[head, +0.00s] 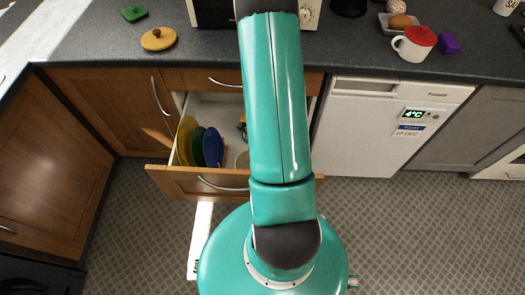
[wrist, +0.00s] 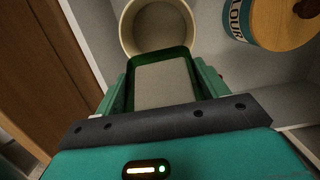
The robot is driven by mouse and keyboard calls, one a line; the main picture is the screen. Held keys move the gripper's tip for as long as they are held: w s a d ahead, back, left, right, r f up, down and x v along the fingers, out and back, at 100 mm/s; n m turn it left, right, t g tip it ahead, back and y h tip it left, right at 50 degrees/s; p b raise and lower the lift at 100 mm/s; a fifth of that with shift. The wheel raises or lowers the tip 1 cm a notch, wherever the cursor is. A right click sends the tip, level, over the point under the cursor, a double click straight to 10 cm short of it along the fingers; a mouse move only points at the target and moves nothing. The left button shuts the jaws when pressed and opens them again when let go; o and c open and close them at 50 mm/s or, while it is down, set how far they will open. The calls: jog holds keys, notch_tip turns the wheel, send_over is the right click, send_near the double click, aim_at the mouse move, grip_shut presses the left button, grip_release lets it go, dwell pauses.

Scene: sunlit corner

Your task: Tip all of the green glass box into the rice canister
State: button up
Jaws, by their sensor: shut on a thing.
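The green glass box (wrist: 160,57) is between the fingers of my gripper (wrist: 165,84), which is shut on it, in the wrist view. A flat grey-beige surface fills the box's inside; I cannot tell whether it is contents or the bottom. A round, open, cream canister (wrist: 158,27) stands just beyond the box's far rim; its label is not in sight, so I take it as the rice canister. I cannot tell whether box and canister touch. In the head view, my arm hides the gripper and the box.
A flour canister (wrist: 285,18) with a wooden lid stands to the right. The open drawer (head: 190,183) holds upright yellow, green and blue plates (head: 212,147). A round wooden lid (head: 158,39), a green lid (head: 135,13) and a red-topped white mug (head: 413,45) are on the counter (head: 205,50).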

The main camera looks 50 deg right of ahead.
jog(key=shift+w+a+f+g+h, duration=0.1)
jog(key=shift+w+a+g+h, duration=0.2)
jog(key=shift+g+h, duration=0.35)
jog(key=shift+w+a+f+g+h, duration=0.1)
jog(key=shift+w+a+g+h, duration=0.3)
jog(key=shift+g, duration=0.35)
jog(key=shift+d+g+h, duration=0.15)
jog(key=shift+g+h, duration=0.1)
jog(key=shift+g, duration=0.05)
jog(key=shift+r, duration=0.1)
dwell(0.6)
jog(key=shift+r+t+y, duration=0.3)
jog(key=shift+t+y, duration=0.2)
jog(key=shift+t, duration=0.15)
jog(key=shift+r+t+y, duration=0.25)
jog(key=shift+t+y, duration=0.25)
jog(key=shift+t, duration=0.15)
